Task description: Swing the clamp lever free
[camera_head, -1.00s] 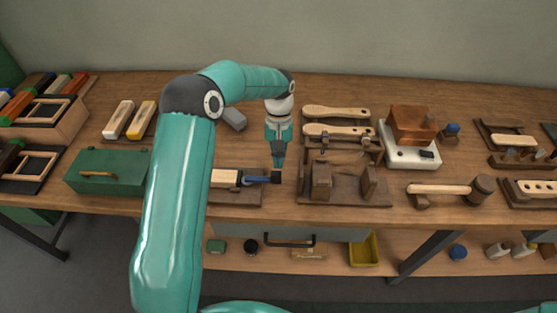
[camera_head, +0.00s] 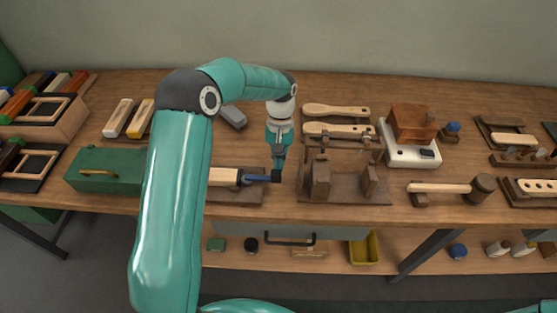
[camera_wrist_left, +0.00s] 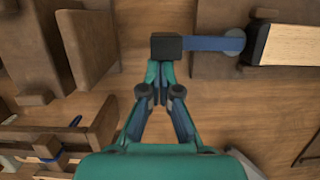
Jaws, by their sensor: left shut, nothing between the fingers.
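The clamp lever is a blue bar (camera_head: 257,178) with a dark block end (camera_head: 276,176), extending right from a pale wooden block (camera_head: 222,177) on a dark wooden base. In the left wrist view the blue bar (camera_wrist_left: 207,43) runs from the black end block (camera_wrist_left: 166,46) to a grey round pivot (camera_wrist_left: 233,41) beside the pale block (camera_wrist_left: 285,45). My left gripper (camera_head: 278,167) points down at the black end; it also shows in the wrist view (camera_wrist_left: 160,66). Its fingers are shut and empty, tips right by the block; I cannot tell whether they touch. My right gripper is out of view.
A brown wooden fixture (camera_head: 345,187) with upright blocks stands just right of the gripper. Wooden brushes (camera_head: 337,111) lie behind it, a mallet (camera_head: 440,188) lies further right, and a green box (camera_head: 105,170) sits at left. A strip of bare tabletop separates lever and fixture.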

